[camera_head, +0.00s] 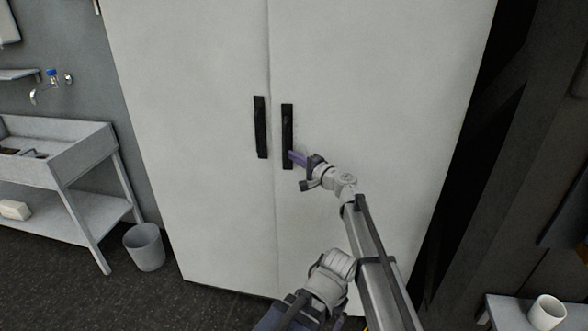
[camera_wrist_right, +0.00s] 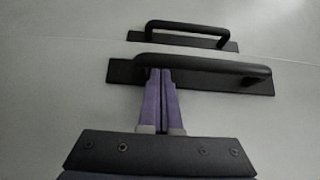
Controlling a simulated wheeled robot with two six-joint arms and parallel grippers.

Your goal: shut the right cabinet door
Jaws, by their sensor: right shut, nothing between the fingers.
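A tall pale cabinet has a right door (camera_head: 375,90) and a left door (camera_head: 190,90). In the head view the two doors look flush, with a thin seam between them. The right door has a black vertical handle (camera_head: 287,130), and the left door has a similar handle (camera_head: 260,127). My right gripper (camera_head: 293,157) is at the lower part of the right door's handle. In the right wrist view its purple fingers (camera_wrist_right: 161,72) are together, with tips at the near handle (camera_wrist_right: 205,72); whether they touch it is unclear. The other handle (camera_wrist_right: 190,35) lies beyond. My left gripper is not visible.
A grey sink bench (camera_head: 60,165) stands left of the cabinet, with a bin (camera_head: 145,246) on the floor beside it. A white cup (camera_head: 546,312) stands on a low surface at the lower right. Dark floor shows at the lower left.

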